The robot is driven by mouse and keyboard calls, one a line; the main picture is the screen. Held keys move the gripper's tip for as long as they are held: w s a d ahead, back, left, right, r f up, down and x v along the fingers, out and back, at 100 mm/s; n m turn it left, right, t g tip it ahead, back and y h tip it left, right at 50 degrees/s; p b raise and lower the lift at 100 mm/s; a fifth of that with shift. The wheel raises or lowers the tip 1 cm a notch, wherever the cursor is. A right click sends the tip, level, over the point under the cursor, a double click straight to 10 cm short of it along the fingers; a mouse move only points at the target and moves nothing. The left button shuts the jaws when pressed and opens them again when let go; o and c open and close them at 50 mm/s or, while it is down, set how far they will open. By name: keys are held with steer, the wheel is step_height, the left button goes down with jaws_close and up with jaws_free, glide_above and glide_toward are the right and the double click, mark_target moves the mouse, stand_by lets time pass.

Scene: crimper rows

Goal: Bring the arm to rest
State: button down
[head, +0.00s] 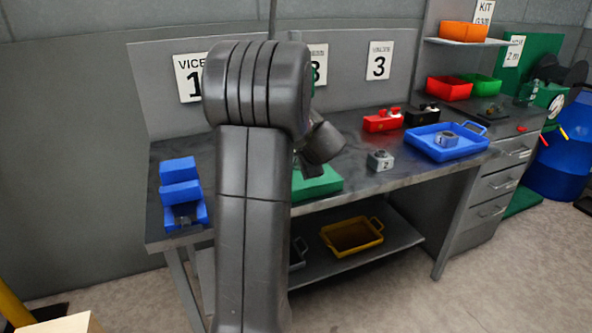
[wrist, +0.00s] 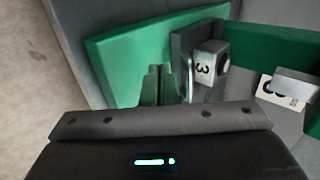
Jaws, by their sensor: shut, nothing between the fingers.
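My arm stands upright in the middle of the head view and bends over at the top toward the bench. My gripper (head: 312,168) hangs low over a green vice (head: 318,184), partly hidden behind my arm. In the wrist view my gripper (wrist: 160,72) is shut and empty, its fingers over the green surface. A grey block marked 3 (wrist: 208,66) sits at the vice's grey jaw, just right of the fingers. I cannot tell whether the fingers touch anything.
On the bench (head: 360,178) are a blue vice (head: 180,172), a grey block marked 2 (head: 380,161), a red box (head: 382,123) and a blue tray (head: 470,152) holding another block. A yellow tray (head: 352,236) lies on the lower shelf. Open floor lies in front.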

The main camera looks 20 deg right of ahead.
steer(key=v, duration=0.4)
steer(key=shift+s+r, duration=0.1)
steer(key=shift+s, duration=0.05)
